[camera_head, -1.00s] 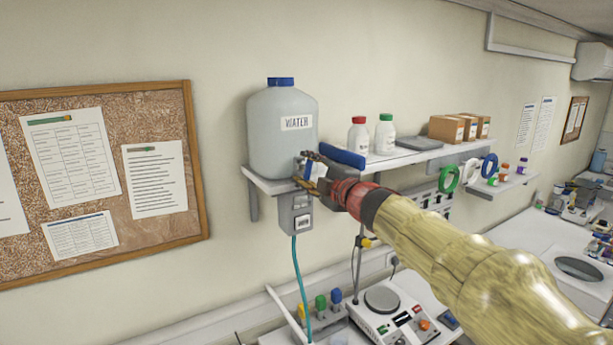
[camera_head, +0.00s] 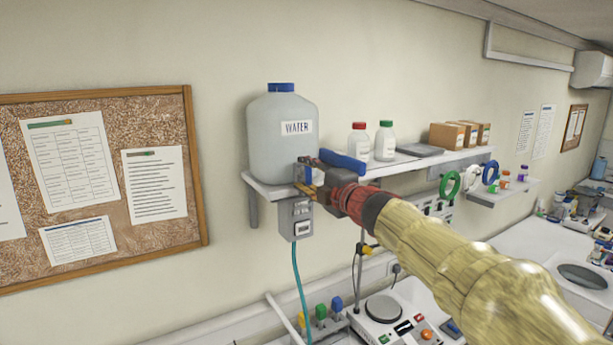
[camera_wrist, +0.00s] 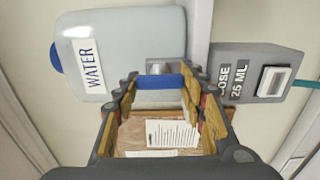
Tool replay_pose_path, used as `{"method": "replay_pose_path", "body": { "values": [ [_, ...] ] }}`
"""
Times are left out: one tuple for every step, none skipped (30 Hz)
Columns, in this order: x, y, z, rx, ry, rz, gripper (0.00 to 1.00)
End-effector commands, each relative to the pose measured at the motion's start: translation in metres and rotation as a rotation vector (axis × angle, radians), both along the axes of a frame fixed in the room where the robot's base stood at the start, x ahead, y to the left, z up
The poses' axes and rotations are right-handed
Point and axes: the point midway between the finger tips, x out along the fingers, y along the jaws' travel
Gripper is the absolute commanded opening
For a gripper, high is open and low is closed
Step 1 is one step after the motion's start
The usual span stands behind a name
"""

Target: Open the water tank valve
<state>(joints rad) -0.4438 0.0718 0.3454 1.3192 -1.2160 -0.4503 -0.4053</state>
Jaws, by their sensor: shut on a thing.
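The grey-white water tank (camera_head: 281,140) with a blue cap stands on the wall shelf. It also shows in the wrist view (camera_wrist: 150,28), turned on its side. The valve is at the tank's lower front, with a blue handle (camera_wrist: 160,82) between my fingers in the wrist view. In the head view, my gripper (camera_head: 306,177) is at the tank's lower right front and largely hides the valve. My gripper is shut on the blue handle, with one finger on each side.
A grey dosing box (camera_head: 295,218) hangs under the shelf (camera_head: 258,185), with a teal hose below. Red-capped (camera_head: 358,142) and green-capped (camera_head: 385,141) bottles stand right of the tank. A corkboard (camera_head: 175,102) hangs at left. A bench with a hotplate (camera_head: 384,308) is below.

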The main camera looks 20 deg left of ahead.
Motion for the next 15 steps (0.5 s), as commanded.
{"method": "replay_pose_path", "body": {
  "values": [
    [0.0001, 0.0004, -0.0026, -0.003, 0.001, 0.001, 0.42],
    [0.0001, 0.0004, -0.0026, -0.003, 0.001, 0.001, 0.44],
    [0.0001, 0.0004, -0.0025, -0.003, 0.001, 0.001, 0.46],
    [0.0001, 0.0004, -0.0023, -0.003, 0.001, 0.001, 0.48],
    [0.0001, 0.0004, -0.0022, -0.003, 0.001, 0.001, 0.5],
    [0.0001, 0.0003, -0.0019, -0.002, 0.001, 0.001, 0.52],
    [0.0001, 0.0003, -0.0018, -0.002, 0.001, 0.0, 0.54],
    [0.0001, 0.0003, -0.0016, -0.002, 0.001, 0.0, 0.55],
    [0.0001, 0.0002, -0.0015, -0.002, 0.001, 0.0, 0.58],
    [0.0001, 0.0002, -0.0013, -0.002, 0.001, 0.0, 0.59],
    [0.0001, 0.0002, -0.0012, -0.002, 0.001, 0.0, 0.61],
    [0.0, 0.0001, -0.0011, -0.001, 0.001, 0.0, 0.61],
    [0.0, 0.0001, -0.001, -0.001, 0.001, 0.0, 0.61],
    [0.0001, 0.0001, -0.001, -0.001, 0.001, 0.0, 0.61],
    [0.0001, 0.0001, -0.0009, -0.001, 0.001, 0.0, 0.61]
  ]
}}
